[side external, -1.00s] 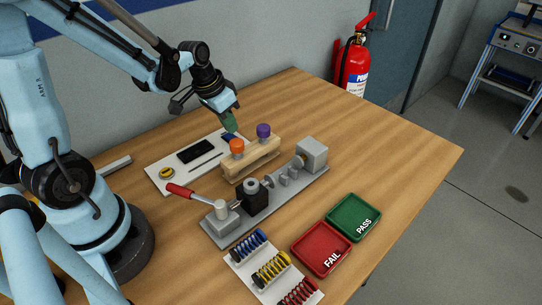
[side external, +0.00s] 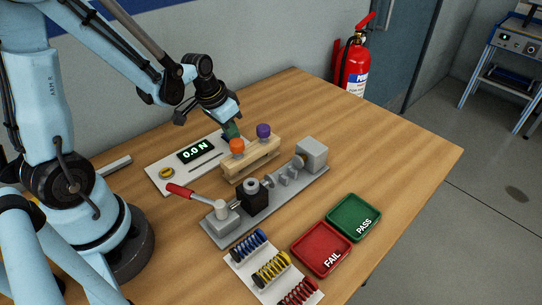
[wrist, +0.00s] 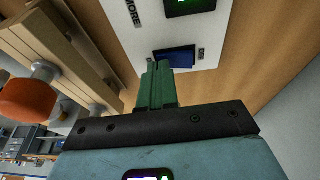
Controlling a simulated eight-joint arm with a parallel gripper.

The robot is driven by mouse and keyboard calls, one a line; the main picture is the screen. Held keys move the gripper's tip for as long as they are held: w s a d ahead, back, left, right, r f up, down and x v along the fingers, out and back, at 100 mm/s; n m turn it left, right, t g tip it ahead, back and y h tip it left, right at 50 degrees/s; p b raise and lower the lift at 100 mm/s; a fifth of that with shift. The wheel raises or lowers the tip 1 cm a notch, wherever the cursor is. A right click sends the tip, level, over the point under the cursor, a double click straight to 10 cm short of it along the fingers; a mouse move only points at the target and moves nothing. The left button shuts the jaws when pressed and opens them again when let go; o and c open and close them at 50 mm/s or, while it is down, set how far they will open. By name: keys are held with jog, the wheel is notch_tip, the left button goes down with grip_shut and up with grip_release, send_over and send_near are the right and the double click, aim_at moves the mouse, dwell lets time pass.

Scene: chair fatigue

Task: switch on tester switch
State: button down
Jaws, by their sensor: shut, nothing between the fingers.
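The tester is a flat white panel (side external: 158,182) on the table, and its display (side external: 195,151) is lit with green "0.0 N". The blue tester switch (wrist: 182,56) sits near the panel's end, beside a small dark label, in the wrist view. My gripper (side external: 231,131) has green fingers that are shut with nothing between them. It points down at the switch end of the panel. In the wrist view the fingertips (wrist: 158,66) overlap the switch's edge and look to be at or against it. The fingers hide part of the switch, and its tilt is unclear.
Close to my gripper stands a wooden rack (side external: 250,163) with an orange knob (side external: 237,146) and a purple knob (side external: 263,130). A grey fixture with a red lever (side external: 180,191) is in front. A red FAIL tray (side external: 322,249) and green PASS tray (side external: 354,217) lie right. The table's far right is clear.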

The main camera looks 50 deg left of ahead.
jog(key=shift+a, duration=0.1)
jog(key=shift+a+r, duration=0.25)
jog(key=shift+a, duration=0.45)
jog(key=shift+r, duration=0.1)
jog(key=shift+d+r, duration=0.15)
jog(key=shift+r, duration=0.55)
jog(key=d+v, duration=0.2)
jog(key=v, duration=1)
jog(key=shift+w+d+r, duration=0.15)
jog(key=shift+w+d, duration=0.15)
jog(key=shift+d, duration=0.1)
